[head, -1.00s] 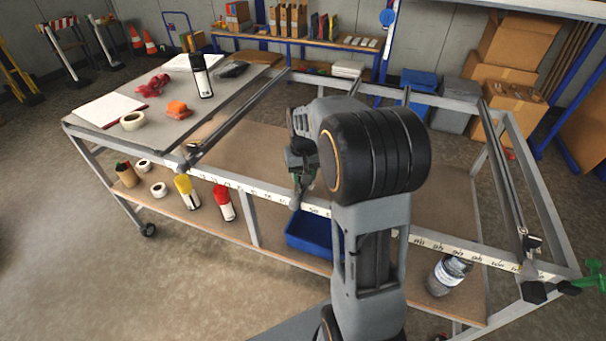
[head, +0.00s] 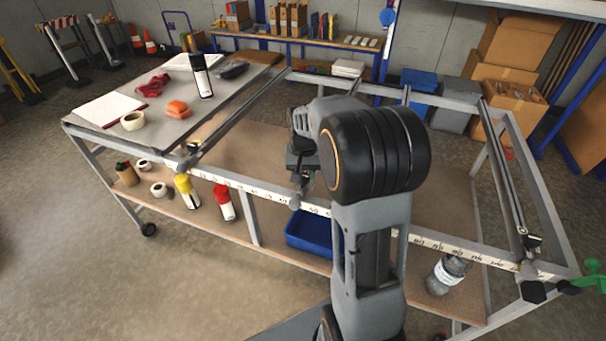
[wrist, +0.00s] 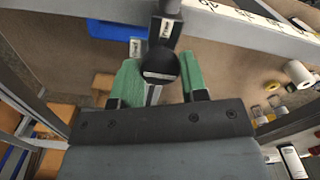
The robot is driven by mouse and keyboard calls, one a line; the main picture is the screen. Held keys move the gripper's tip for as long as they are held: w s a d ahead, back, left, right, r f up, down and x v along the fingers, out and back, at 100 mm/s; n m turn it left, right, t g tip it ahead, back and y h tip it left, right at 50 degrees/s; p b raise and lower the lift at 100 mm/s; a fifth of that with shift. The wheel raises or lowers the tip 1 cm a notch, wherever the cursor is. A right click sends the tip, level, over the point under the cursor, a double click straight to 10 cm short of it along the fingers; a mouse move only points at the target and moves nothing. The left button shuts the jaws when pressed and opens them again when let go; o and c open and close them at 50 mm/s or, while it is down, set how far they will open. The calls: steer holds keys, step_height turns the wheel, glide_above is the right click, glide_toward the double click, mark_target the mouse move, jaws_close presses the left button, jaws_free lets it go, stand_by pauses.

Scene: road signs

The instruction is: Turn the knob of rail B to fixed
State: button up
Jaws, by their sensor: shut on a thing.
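In the wrist view, a round black knob (wrist: 160,67) with a pale bar across its face sits between the two green pads of my gripper (wrist: 162,80). My gripper is shut on this knob. A small label (wrist: 167,28) stands just above the knob and another (wrist: 136,46) to its left; their words are too small to read. In the head view, my gripper (head: 303,172) is at the table's front bar, and my arm hides most of the rail there. I cannot read a letter that names the rail.
The steel frame table has a front bar with a number scale (head: 248,192). Another rail (head: 245,106) lies to the left and one (head: 508,175) to the right. A blue bin (head: 305,232), spray cans (head: 223,203) and a bottle (head: 446,274) stand on the lower shelf.

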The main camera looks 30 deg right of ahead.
mark_target(304, 176)
steer(key=o, duration=0.9)
steer(key=shift+o, duration=0.2)
step_height(304, 176, up, 14)
steer(key=shift+f, duration=0.1)
stand_by(0.4)
